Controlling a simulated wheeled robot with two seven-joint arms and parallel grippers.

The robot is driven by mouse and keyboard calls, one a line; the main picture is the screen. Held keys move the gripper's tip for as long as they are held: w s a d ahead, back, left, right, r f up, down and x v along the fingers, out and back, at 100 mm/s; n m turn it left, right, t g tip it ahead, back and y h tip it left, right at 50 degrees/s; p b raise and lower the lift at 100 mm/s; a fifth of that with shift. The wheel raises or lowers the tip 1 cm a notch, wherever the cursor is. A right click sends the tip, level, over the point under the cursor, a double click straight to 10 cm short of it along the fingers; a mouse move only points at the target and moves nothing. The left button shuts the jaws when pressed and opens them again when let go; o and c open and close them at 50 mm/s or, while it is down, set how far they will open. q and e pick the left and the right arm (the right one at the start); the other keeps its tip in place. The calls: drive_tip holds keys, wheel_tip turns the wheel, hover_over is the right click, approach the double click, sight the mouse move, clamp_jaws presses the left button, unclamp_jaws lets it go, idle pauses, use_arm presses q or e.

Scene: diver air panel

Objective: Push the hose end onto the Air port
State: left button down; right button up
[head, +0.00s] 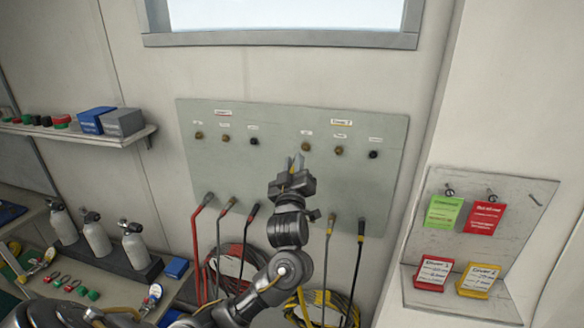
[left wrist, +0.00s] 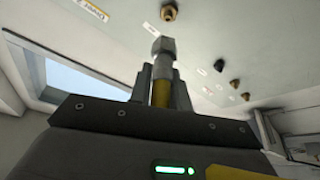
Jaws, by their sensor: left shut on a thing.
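My left gripper (head: 295,165) is shut on a hose end, held up in front of the grey panel (head: 270,177). In the left wrist view the hose end (left wrist: 162,62) shows a grey metal tip and a yellow sleeve between the fingers (left wrist: 162,90). In the head view the tip is just below and left of the right group's leftmost brass port (head: 305,147); its small label is too blurred to read. A brass port (left wrist: 169,12) shows beyond the tip, with a visible gap. The held hose is mostly hidden behind my arm. My right gripper is out of view.
More ports (head: 339,150) line the panel. Other hoses (head: 330,222) hang along its lower edge, with coils (head: 320,308) below. A shelf (head: 100,136) and cylinders (head: 97,238) stand left; a tag board (head: 470,230) is right. The panel's middle is clear.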

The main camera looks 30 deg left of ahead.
use_arm(q)
drive_tip(key=shift+w+a, duration=0.25)
drive_tip(key=shift+w, duration=0.45)
drive_tip(key=shift+w+a, duration=0.3)
drive_tip(key=shift+w, duration=0.45)
drive_tip(key=shift+w+a, duration=0.25)
drive_tip(key=shift+w, duration=0.45)
drive_tip(key=shift+w+a+b, duration=0.2)
drive_tip(key=shift+w+b, duration=0.15)
drive_tip(key=shift+w, duration=0.2)
drive_tip(key=shift+w+a+b, duration=0.15)
drive_tip(key=shift+w+b, duration=0.2)
drive_tip(key=shift+w, duration=0.15)
drive_tip(key=shift+w+a+r, duration=0.1)
drive_tip(key=shift+r, duration=0.15)
drive_tip(key=c, duration=1.7)
unclamp_jaws()
drive_tip(key=o, duration=0.5)
drive_tip(key=shift+w+f, duration=0.3)
drive_tip(key=shift+c, duration=0.2)
drive_tip(key=shift+s, duration=0.1)
